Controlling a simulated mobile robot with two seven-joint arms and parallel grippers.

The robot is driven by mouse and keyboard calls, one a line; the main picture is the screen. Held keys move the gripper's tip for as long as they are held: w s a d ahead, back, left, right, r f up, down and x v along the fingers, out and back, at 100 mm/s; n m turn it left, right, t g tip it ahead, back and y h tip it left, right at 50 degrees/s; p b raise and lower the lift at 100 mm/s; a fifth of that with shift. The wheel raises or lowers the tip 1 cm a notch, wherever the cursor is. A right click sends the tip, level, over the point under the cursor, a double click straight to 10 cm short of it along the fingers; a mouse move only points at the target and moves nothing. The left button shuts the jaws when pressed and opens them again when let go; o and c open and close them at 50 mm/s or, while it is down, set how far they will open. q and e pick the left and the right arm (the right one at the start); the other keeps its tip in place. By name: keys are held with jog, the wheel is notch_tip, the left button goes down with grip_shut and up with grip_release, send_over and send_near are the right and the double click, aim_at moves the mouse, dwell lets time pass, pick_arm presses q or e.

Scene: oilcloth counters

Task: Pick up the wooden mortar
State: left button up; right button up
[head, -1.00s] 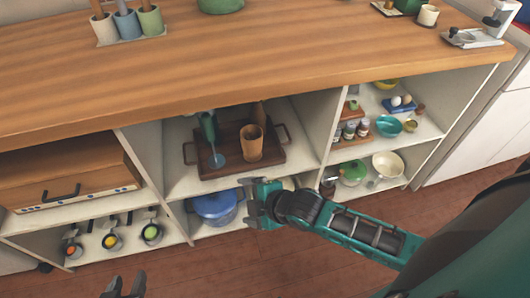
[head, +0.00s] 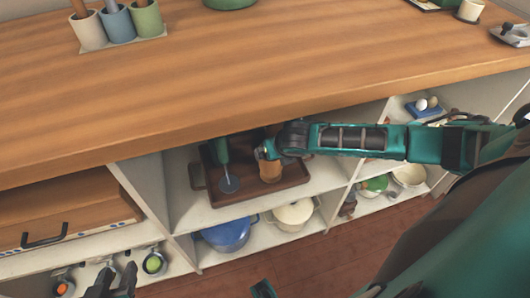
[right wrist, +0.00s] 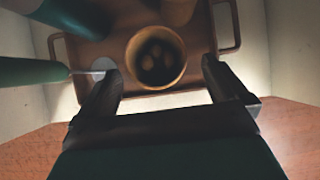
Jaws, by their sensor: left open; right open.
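The wooden mortar (head: 270,171) stands upright on a dark brown tray (head: 246,196) on the open shelf under the counter. In the head view my right gripper partly hides its upper part. In the right wrist view the mortar (right wrist: 134,50) shows from above, round-mouthed, with dark contents holding several paler roundish lumps. My right gripper (right wrist: 159,72) is open, one finger on each side of the mortar's near part; I cannot tell whether either touches it. My left gripper (head: 112,282) is open and empty at the bottom left of the head view.
The wooden counter (head: 250,80) overhangs the shelf closely above my right arm. A blue pot (head: 227,236) and a cream pot (head: 293,215) stand on the shelf below. A divider (head: 333,193) bounds the shelf on the right.

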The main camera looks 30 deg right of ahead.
jog(key=b+x, duration=0.1)
jog(key=x, duration=0.1)
jog(key=b+x, duration=0.1)
jog(key=x, duration=0.1)
jog(key=b+x, duration=0.1)
jog(key=x, duration=0.1)
jog(key=shift+a+f, duration=0.3)
jog(key=shift+f, duration=0.15)
jog(key=shift+w+f+b, duration=0.35)
jog(key=shift+f+b, duration=0.05)
jog(key=shift+d, duration=0.1)
jog(key=shift+c, duration=0.4)
jog(key=c, duration=1.3)
jog(key=shift+r, duration=0.2)
